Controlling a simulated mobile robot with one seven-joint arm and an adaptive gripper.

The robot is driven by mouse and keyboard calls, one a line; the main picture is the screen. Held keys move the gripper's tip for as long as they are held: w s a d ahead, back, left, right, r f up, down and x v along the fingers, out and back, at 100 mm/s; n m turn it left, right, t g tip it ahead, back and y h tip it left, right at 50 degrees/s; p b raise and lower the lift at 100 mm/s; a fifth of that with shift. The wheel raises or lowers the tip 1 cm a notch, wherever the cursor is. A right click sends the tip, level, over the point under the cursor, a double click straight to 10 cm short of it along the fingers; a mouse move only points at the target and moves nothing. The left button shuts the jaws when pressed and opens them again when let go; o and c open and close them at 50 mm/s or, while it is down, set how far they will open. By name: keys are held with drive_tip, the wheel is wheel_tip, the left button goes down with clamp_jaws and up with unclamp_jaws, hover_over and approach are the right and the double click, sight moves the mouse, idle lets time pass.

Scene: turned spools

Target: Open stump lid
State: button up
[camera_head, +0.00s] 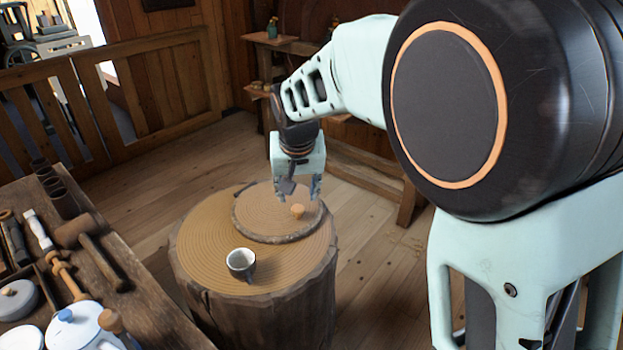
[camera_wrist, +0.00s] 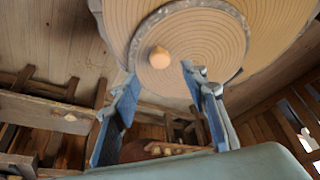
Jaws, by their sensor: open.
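The stump (camera_head: 255,305) stands on the floor with a ringed wooden top. A round bark-edged lid (camera_head: 262,212) lies flat on the far part of that top, with a small wooden knob (camera_head: 297,211) on it. The lid (camera_wrist: 205,45) and its knob (camera_wrist: 159,57) also show in the wrist view. My gripper (camera_head: 298,196) is above the lid's far side, close to the knob. In the wrist view my gripper (camera_wrist: 160,75) has its two fingers spread apart, with the knob seen beyond the gap between them. I cannot tell any contact.
A white cup (camera_head: 241,263) stands on the near part of the stump top. A workbench (camera_head: 150,310) at left holds a mallet (camera_head: 90,245), a white teapot (camera_head: 75,330) and several tools. A wooden bench (camera_head: 365,170) stands behind. The floor between is clear.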

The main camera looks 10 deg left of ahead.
sight(298, 208)
drive_tip(key=x, duration=0.7)
clamp_jaws()
